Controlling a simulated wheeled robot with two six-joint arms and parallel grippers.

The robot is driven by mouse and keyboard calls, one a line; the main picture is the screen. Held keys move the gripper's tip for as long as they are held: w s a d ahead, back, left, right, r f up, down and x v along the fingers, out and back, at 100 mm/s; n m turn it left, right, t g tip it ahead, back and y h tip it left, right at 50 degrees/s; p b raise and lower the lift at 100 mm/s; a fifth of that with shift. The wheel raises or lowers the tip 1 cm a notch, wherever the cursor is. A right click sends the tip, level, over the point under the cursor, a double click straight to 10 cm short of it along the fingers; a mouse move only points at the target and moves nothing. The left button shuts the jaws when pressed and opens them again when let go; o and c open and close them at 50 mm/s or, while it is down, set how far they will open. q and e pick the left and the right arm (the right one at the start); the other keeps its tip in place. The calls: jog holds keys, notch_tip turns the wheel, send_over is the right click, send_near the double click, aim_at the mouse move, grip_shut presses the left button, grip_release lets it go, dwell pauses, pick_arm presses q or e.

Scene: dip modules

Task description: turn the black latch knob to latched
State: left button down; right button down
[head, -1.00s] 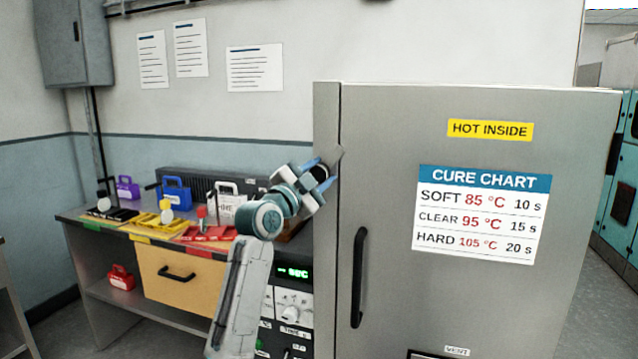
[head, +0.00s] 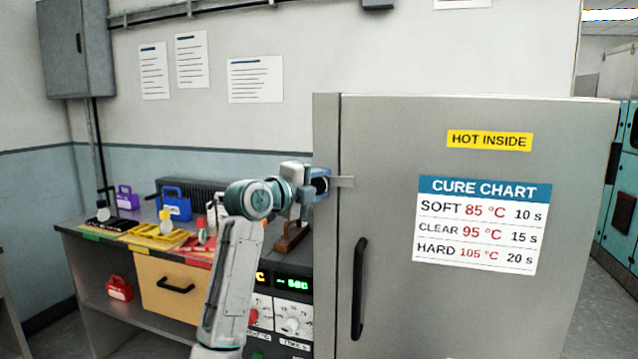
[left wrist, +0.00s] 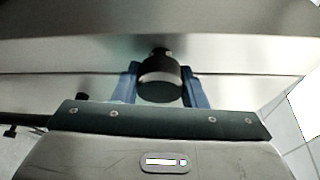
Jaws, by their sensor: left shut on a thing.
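The black latch knob (left wrist: 160,83) sits between the two blue fingers of my left gripper (left wrist: 160,90) in the left wrist view. The gripper is shut on it, with a finger on each side. In the head view my left gripper (head: 320,183) is at the left edge of the grey oven front, and the knob is mostly hidden by the fingers. My right gripper is not in view.
The door has a black vertical handle (head: 359,290) below the latch. A control panel (head: 292,315) with dials is under my arm. A bench on the left holds coloured trays and a blue box (head: 174,203).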

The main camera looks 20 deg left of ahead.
pick_arm(q)
jog(key=shift+m, duration=0.5)
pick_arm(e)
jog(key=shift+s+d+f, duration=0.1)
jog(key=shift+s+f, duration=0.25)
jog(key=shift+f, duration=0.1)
pick_arm(q)
jog(key=shift+f, duration=0.1)
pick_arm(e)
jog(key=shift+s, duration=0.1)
pick_arm(q)
jog(key=c, duration=0.9)
grip_release()
jog(key=shift+s+a, duration=0.15)
jog(key=shift+s, duration=0.1)
jog(key=b+v, duration=0.2)
jog(key=v, duration=0.8)
jog(key=shift+r, duration=0.25)
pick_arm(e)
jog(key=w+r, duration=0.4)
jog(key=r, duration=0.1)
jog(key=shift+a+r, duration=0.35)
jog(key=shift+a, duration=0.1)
